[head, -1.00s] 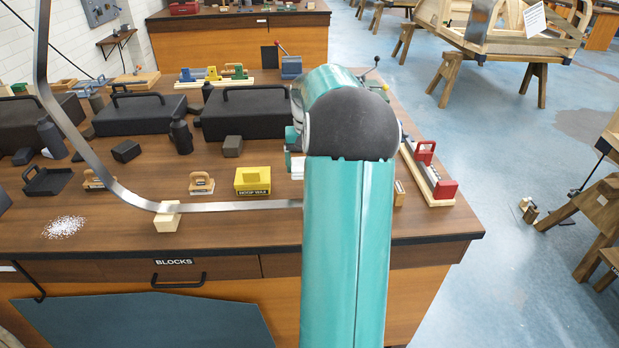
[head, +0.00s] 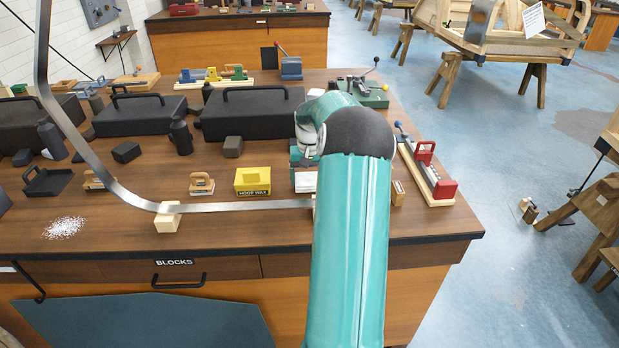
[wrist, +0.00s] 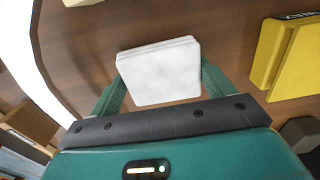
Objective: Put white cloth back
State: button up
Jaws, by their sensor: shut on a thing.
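The white cloth (wrist: 160,72) is a folded, flat square pad in the wrist view. It lies between the two green fingers of my gripper (wrist: 162,88), which is shut on it. In the head view a white patch of the cloth (head: 306,182) shows just left of my arm, beside the yellow hoop wax box. My gripper (head: 303,163) is partly hidden there by my arm. The gap between cloth and bench top is hard to judge.
The yellow hoop wax box (head: 253,181) stands left of the cloth. A bent metal strip (head: 240,207) runs along the bench front over a wooden block (head: 167,217). A red-handled tool (head: 428,172) and a green device (head: 365,92) stand to the right and behind.

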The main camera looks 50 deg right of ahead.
aim_at(309, 178)
jog(key=o, duration=0.9)
jog(key=shift+f, duration=0.15)
notch_tip(309, 178, up, 12)
jog(key=shift+r, duration=0.2)
jog(key=w+a+r+n+t+h, duration=0.1)
jog(key=a+r+n, duration=0.3)
jog(key=a, duration=1.1)
jog(key=a+r+n+t+h, duration=0.1)
jog(key=a+r, duration=0.5)
jog(key=a, duration=0.8)
jog(key=s+a+f+n+t, duration=0.1)
jog(key=s+a, duration=0.4)
jog(key=a, duration=0.1)
jog(key=s+a+f+n+t+y, duration=0.1)
jog(key=s+a+f+n, duration=0.1)
jog(key=s+a, duration=0.3)
jog(key=s+a+f+n+t+y, duration=0.1)
jog(key=s+a+f, duration=0.1)
jog(key=s+a, duration=0.3)
jog(key=shift+a+n+t, duration=0.3)
jog(key=shift+a+n, duration=0.1)
jog(key=shift+a, duration=1.5)
